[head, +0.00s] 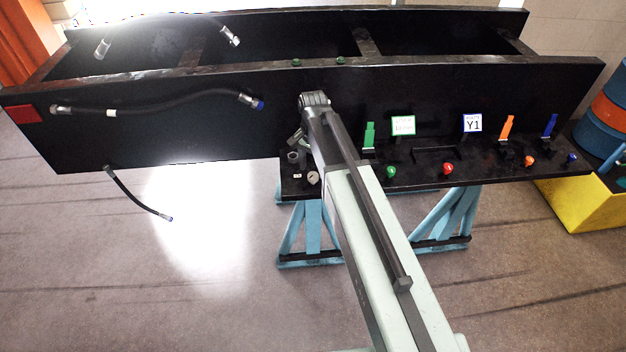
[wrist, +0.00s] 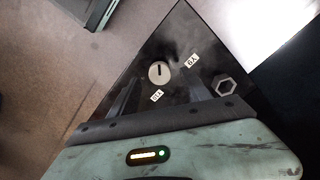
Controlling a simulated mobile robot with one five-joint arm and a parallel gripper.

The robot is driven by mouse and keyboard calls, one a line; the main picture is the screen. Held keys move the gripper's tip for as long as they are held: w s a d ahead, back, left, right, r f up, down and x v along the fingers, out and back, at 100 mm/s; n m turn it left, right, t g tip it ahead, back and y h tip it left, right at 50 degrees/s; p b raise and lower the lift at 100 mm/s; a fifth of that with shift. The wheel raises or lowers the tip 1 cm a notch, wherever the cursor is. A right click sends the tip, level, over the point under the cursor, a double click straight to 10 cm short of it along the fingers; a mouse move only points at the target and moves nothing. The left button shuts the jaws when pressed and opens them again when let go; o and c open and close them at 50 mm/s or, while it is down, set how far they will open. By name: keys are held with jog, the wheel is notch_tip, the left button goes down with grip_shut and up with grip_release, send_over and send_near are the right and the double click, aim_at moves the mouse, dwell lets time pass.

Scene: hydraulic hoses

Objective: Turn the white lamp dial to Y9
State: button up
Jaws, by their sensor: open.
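The white lamp dial (wrist: 154,77) sits on a black plate in the wrist view, with a dark pointer mark running roughly up and down the picture. A small label (wrist: 192,61) to its upper right seems to read Y9 upside down. Another label (wrist: 156,96) just below it seems to read Y10 upside down. In the head view the dial (head: 313,178) shows small at the left end of the low shelf. My gripper (wrist: 160,88) is open, its two dark fingers apart on either side below the dial. I cannot tell whether they touch it.
A hexagonal fitting (wrist: 224,87) stands right of the dial. A black hose (head: 160,108) hangs on the beam's left.

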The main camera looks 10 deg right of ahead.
aim_at(313, 175)
notch_tip(313, 175, down, 3)
jog(key=shift+b, duration=0.75)
jog(key=shift+r, duration=0.1)
grip_shut()
jog(key=shift+n, duration=0.3)
jog(key=n, duration=0.4)
jog(key=shift+n, duration=2.1)
